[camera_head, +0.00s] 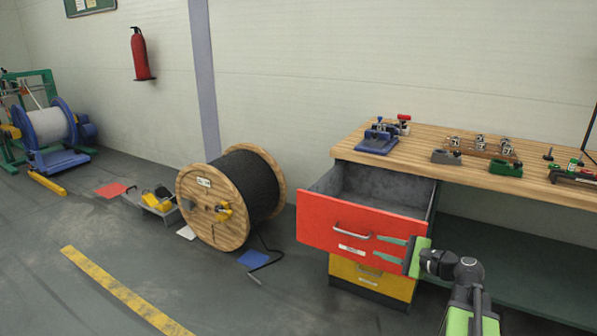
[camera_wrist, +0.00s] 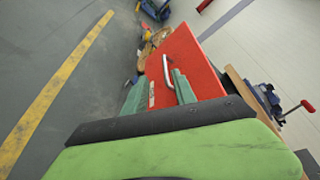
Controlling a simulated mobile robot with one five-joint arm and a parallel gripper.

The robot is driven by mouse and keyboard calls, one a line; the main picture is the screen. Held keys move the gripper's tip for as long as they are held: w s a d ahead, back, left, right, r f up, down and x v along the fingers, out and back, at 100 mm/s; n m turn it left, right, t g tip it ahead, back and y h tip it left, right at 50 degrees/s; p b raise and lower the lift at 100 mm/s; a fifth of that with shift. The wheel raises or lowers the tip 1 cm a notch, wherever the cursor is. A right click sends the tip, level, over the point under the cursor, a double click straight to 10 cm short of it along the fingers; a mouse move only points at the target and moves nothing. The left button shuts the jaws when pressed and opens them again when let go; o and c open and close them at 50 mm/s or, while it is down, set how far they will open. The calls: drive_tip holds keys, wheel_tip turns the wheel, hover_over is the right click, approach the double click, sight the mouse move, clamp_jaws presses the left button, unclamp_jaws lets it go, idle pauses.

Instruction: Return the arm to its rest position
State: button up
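My gripper (camera_head: 377,246) is in front of the right part of the red drawer front (camera_head: 316,224), just right of its metal handle (camera_head: 352,230). Its two teal fingers stand apart with nothing visible between them. The wrist view shows the fingers (camera_wrist: 157,92) spread, with the handle (camera_wrist: 167,72) beyond them. Whether a fingertip touches the drawer front cannot be told. My arm reaches in from the lower right.
The red drawer is pulled open, its grey inside (camera_head: 372,188) showing empty. A shut yellow drawer (camera_head: 365,280) is below. The wooden workbench (camera_head: 400,160) holds blue, green and metal fixtures. A cable reel (camera_head: 215,205) stands left; open floor lies at front left.

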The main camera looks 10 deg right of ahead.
drive_tip(key=a+f+n+g+y, duration=0.1)
drive_tip(key=a+f+n+g, duration=0.2)
drive_tip(key=a, duration=0.7)
drive_tip(key=a+f+n+g, duration=0.2)
drive_tip(key=a, duration=0.9)
drive_tip(key=s+a+f+n+g+h, duration=0.2)
drive_tip(key=s+f+n+g+h, duration=0.15)
drive_tip(key=f, duration=0.25)
drive_tip(key=s+a+f+n+g+h, duration=0.2)
drive_tip(key=s+a+f+n+h, duration=0.1)
drive_tip(key=s+f+n, duration=0.25)
drive_tip(key=s+d+f+n+g+h, duration=0.2)
drive_tip(key=s+d+n+h, duration=0.15)
drive_tip(key=d, duration=0.55)
wheel_tip(320, 180, up, 28)
drive_tip(key=p, duration=2.8)
drive_tip(key=shift+w+a+f+h, duration=0.15)
drive_tip(key=shift+w+a+h, duration=0.05)
drive_tip(key=shift+h, duration=0.1)
drive_tip(key=shift+m, duration=0.25)
